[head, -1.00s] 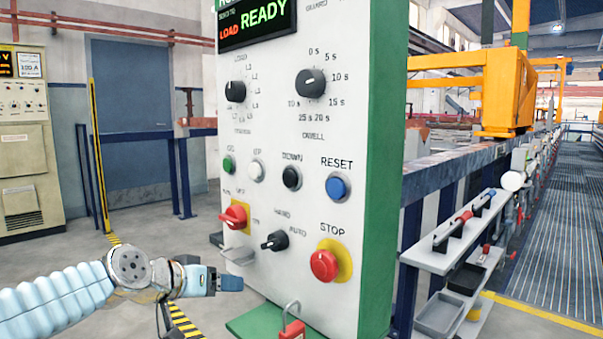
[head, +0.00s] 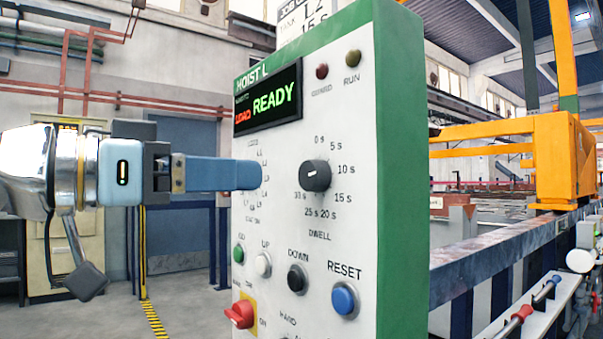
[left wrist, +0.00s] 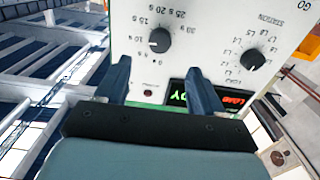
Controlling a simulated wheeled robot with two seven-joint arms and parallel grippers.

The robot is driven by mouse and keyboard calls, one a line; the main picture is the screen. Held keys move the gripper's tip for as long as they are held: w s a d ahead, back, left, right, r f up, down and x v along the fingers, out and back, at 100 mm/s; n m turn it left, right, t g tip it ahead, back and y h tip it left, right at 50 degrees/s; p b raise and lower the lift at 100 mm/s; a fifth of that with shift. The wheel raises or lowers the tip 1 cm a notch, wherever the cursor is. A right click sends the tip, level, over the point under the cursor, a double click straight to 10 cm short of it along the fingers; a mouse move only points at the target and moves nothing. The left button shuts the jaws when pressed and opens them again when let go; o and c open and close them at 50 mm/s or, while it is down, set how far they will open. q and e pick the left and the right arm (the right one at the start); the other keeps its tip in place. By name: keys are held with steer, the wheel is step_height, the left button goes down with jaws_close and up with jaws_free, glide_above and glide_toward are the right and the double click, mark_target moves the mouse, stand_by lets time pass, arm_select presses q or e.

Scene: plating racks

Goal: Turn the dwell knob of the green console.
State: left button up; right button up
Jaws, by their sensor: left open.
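The green console (head: 402,160) has a white front panel and a lit display (head: 268,98) reading READY. The dwell knob (head: 315,175) is a dark round knob inside a ring of second marks. It also shows upside down in the left wrist view (left wrist: 159,40). My left gripper (head: 258,174) is in front of the panel, left of the dwell knob, and hides the station knob in the head view. In the left wrist view my left gripper (left wrist: 157,80) has its fingers apart and empty, with the dwell knob beyond the gap. My right gripper is out of view.
The station knob (left wrist: 252,60) sits beside the dwell knob. Below are a green button (head: 239,254), a white button (head: 263,264), a black button (head: 297,279), a blue reset button (head: 344,300) and a red switch (head: 240,314). A railing (head: 500,255) runs at right.

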mark_target(306, 177)
arm_select(q)
steer(key=p+x, duration=0.2)
steer(key=x, duration=0.8)
steer(key=c, duration=1.1)
steer(key=shift+o, duration=0.2)
steer(key=m+b, duration=0.2)
steer(key=m, duration=0.1)
steer(key=shift+f+m, duration=0.1)
steer(key=shift+m, duration=0.2)
steer(key=shift+a+m+b, duration=0.1)
steer(key=shift+m+b, duration=0.6)
steer(key=shift+m, duration=1.3)
